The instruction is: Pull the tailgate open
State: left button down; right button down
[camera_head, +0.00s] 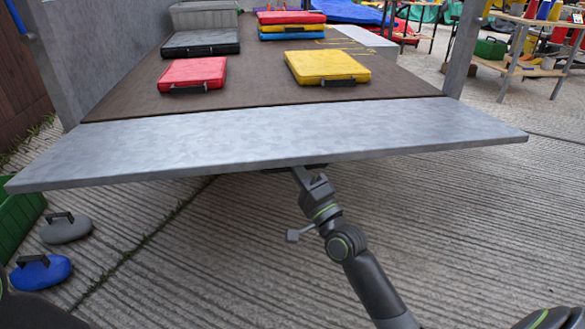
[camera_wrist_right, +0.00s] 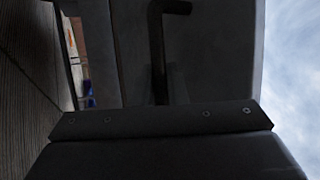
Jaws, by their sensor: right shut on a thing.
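The tailgate (camera_head: 270,142) is a pale grey panel. It lies nearly flat at the end of the brown load bed, lowered, with its free edge towards me. My right gripper (camera_head: 312,180) is at the middle of that near edge. Its fingertips are hidden beneath the panel, where a small dark part shows. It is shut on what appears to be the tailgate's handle. The right wrist view shows a dark bent bar (camera_wrist_right: 157,50) beyond a dark block with screws; the grip itself is not clear there. My left gripper is not in view.
On the bed (camera_head: 245,96) lie a red case (camera_head: 193,72), a yellow case (camera_head: 327,67), a black case (camera_head: 201,42) and stacked cases. Grey and blue handled weights (camera_head: 42,272) and a green crate (camera_head: 20,215) stand at left. Concrete below the tailgate is mostly clear.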

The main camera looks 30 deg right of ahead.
jog(key=shift+f+b, duration=0.5)
jog(key=shift+f, duration=0.15)
jog(key=c, duration=1.5)
grip_release()
jog(key=shift+o, duration=0.2)
jog(key=b+v, duration=0.6)
jog(key=v, duration=1.1)
jog(key=shift+f, duration=0.15)
jog(key=shift+s, duration=0.15)
